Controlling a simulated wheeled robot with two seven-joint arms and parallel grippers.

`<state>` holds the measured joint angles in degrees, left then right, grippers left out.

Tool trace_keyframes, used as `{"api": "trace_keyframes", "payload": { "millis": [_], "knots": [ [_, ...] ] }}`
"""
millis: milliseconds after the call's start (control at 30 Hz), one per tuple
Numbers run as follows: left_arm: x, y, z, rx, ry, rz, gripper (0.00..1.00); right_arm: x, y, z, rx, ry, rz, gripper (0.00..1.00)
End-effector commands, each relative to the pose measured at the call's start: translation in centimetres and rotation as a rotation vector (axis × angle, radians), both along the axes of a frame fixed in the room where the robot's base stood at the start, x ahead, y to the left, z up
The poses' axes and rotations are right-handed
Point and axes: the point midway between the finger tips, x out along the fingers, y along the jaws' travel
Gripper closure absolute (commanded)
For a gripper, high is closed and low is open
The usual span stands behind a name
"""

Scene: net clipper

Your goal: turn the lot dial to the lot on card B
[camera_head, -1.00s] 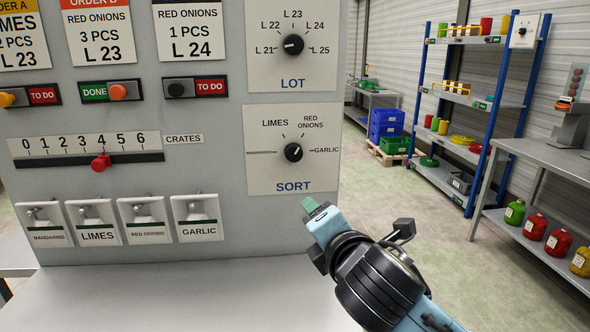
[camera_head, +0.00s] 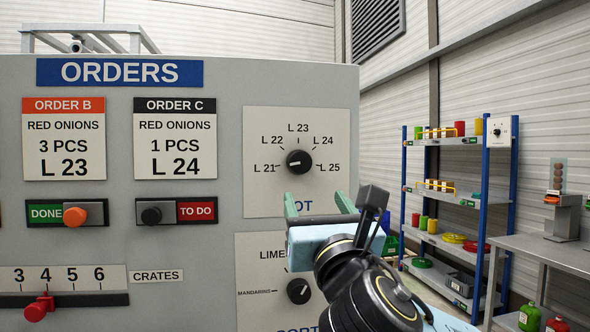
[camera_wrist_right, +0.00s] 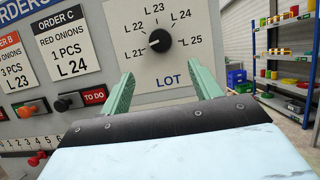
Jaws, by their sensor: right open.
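The lot dial (camera_head: 299,162) is a black round knob on a pale plate, with marks from L 21 to L 25 around it. Its small white mark faces left, toward L 21. Card B (camera_head: 64,140) has an orange header and reads red onions, 3 PCS, L 23. My right gripper (camera_head: 318,203) is open and empty, its green fingers just below the dial and apart from it. In the right wrist view the dial (camera_wrist_right: 160,41) shows above and between the open fingers (camera_wrist_right: 164,88). My left gripper is not in view.
The sort dial (camera_head: 299,291) sits below the lot plate, partly beside my right arm. Card C (camera_head: 175,140) reads L 24, with a black TO DO slider (camera_head: 152,214) under it. The red crates slider (camera_head: 39,308) is lower left. Shelves (camera_head: 483,220) stand far right.

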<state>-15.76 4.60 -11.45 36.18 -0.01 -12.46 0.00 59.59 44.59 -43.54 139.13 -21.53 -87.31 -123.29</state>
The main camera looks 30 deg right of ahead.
Motion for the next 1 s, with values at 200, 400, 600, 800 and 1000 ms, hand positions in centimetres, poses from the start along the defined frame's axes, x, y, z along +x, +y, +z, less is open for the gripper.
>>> {"api": "trace_keyframes", "payload": {
  "millis": [200,400,600,800,1000],
  "knots": [
    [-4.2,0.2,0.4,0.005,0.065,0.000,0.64,3.8,-1.1,1.7,0.003,0.001,-0.004,0.37],
    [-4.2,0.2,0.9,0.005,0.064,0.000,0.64,7.4,-2.0,3.2,0.005,0.002,-0.002,0.37],
    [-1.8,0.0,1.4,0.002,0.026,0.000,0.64,9.9,-2.6,4.3,0.004,0.001,0.001,0.37],
    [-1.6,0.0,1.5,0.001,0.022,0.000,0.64,10.9,-2.9,4.6,0.004,0.002,0.000,0.37],
    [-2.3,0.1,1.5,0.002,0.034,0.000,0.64,11.0,-2.9,4.6,0.003,0.002,0.001,0.37]
  ]
}}
